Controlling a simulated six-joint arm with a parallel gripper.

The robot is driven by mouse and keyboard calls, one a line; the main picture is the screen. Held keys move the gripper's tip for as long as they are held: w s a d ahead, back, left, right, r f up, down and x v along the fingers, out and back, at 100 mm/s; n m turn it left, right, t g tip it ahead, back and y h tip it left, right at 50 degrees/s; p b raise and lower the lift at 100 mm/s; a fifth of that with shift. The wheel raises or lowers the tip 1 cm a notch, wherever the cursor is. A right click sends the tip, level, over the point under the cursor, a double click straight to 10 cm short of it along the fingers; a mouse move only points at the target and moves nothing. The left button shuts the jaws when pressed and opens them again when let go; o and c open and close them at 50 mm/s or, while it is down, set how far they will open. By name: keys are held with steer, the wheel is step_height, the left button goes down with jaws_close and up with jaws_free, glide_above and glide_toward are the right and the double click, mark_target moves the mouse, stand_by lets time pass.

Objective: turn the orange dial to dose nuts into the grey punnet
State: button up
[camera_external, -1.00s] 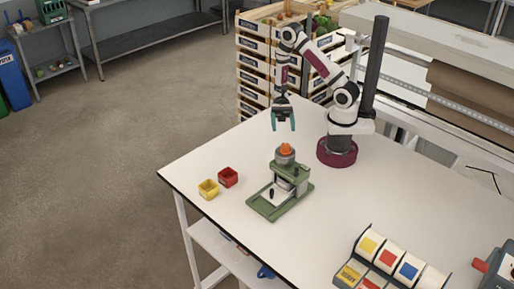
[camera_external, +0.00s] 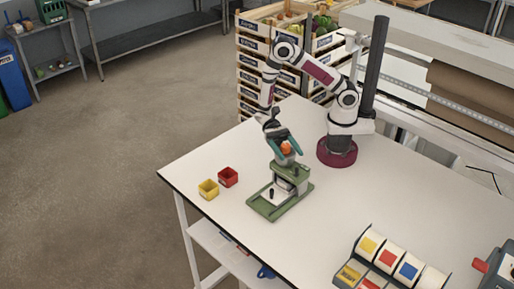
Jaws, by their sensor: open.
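The orange dial (camera_external: 286,148) sits on top of the green dosing machine (camera_external: 268,209), which stands on the white table. My gripper (camera_external: 285,151) has its teal fingers around the dial, tilted and pointing down. The fingers are open, one on each side of the dial; I cannot tell whether they touch it. The gripper partly hides the dial and the machine's top. I cannot make out a grey punnet; a pale patch with a small dark upright part shows on the machine's base. The nuts cannot be seen.
A yellow punnet (camera_external: 208,189) and a red punnet (camera_external: 228,177) stand left of the machine. A rack of coloured rolls (camera_external: 390,262) is at the table's front right. Stacked crates (camera_external: 262,56) stand behind the table. The table between machine and rack is clear.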

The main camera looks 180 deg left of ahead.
steer(key=shift+w+a, duration=0.1)
steer(key=shift+w, duration=0.15)
jaws_close()
steer(key=shift+h, duration=0.3)
steer(key=m+h, duration=0.1)
steer(key=h, duration=0.1)
steer(key=m+t+h, duration=0.1)
steer(key=m, duration=0.1)
steer(key=shift+d+h, duration=0.35)
steer(key=shift+h, duration=0.05)
steer(key=shift+d+m+h, duration=0.2)
steer(key=shift+m+h, duration=0.45)
steer(key=shift+h, duration=0.45)
steer(key=shift+d+m+h, duration=0.2)
steer(key=shift+m+h, duration=0.45)
steer(key=shift+h, duration=0.45)
steer(key=shift+d+h, duration=0.1)
steer(key=shift+h, duration=0.2)
